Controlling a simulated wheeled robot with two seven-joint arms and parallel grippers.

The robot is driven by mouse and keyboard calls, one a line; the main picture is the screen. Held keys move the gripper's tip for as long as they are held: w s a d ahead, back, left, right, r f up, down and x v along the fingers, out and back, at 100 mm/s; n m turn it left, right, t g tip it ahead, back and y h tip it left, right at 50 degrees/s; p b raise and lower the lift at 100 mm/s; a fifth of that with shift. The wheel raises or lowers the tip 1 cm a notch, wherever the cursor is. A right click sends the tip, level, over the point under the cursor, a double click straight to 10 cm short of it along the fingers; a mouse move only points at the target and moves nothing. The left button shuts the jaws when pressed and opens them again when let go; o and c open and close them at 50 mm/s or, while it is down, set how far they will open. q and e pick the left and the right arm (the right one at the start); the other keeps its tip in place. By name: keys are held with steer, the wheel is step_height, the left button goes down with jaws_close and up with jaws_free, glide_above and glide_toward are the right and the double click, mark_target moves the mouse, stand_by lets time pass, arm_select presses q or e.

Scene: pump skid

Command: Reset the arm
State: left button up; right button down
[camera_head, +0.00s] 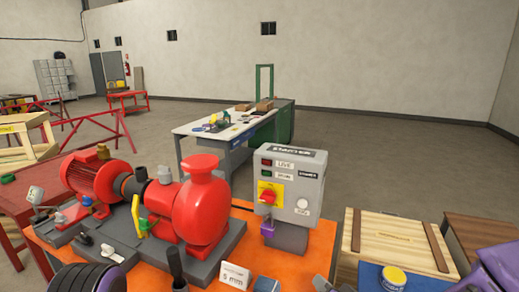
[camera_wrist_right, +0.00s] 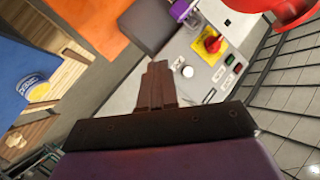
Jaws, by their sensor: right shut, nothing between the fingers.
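My right gripper (camera_wrist_right: 155,88) shows in the right wrist view with its dark brown fingers together and nothing between them. Its tips point toward the grey starter box, whose face is seen behind them at a slant. I cannot tell how far apart they are. In the head view a purple part of my right arm (camera_head: 500,265) shows at the lower right edge, right of the starter box (camera_head: 290,185). The box has a red switch on a yellow plate (camera_head: 268,196) and a white knob (camera_head: 302,206). My left gripper is not seen.
A red pump (camera_head: 204,210) and motor (camera_head: 95,178) stand left of the box on an orange top (camera_head: 318,240). A wooden crate (camera_head: 395,238) and a yellow tin (camera_head: 393,277) on a blue surface are at right. A workbench (camera_head: 185,128) stands behind.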

steer(key=s+d+f+g+h+b, duration=0.1)
steer(key=s+d+f+g, duration=0.1)
steer(key=f, duration=0.6)
steer(key=s+d+f+m+g+h+b, duration=0.1)
steer(key=s+d+f+g+h, duration=0.1)
steer(key=s+d+f, duration=0.2)
steer(key=s+d+f+m+g+h+b, duration=0.1)
steer(key=s+d+f, duration=0.3)
steer(key=s+f, duration=0.4)
step_height(320, 180, down, 4)
steer(key=shift+s+r+g+h+b, duration=0.1)
steer(key=shift+r+g+h+b, duration=0.05)
steer(key=shift+g+h+b, duration=0.45)
steer(key=s+d+f+g+b, duration=0.1)
steer(key=s+d+f+g, duration=0.1)
steer(key=s+f, duration=0.3)
steer(key=s+d+f+g+h+b, duration=0.1)
steer(key=s+f, duration=0.4)
steer(key=s, duration=0.6)
steer(key=shift+d+f+n+g+h, duration=0.3)
steer(key=shift+d+f+n+g, duration=0.1)
steer(key=shift+d+g, duration=0.5)
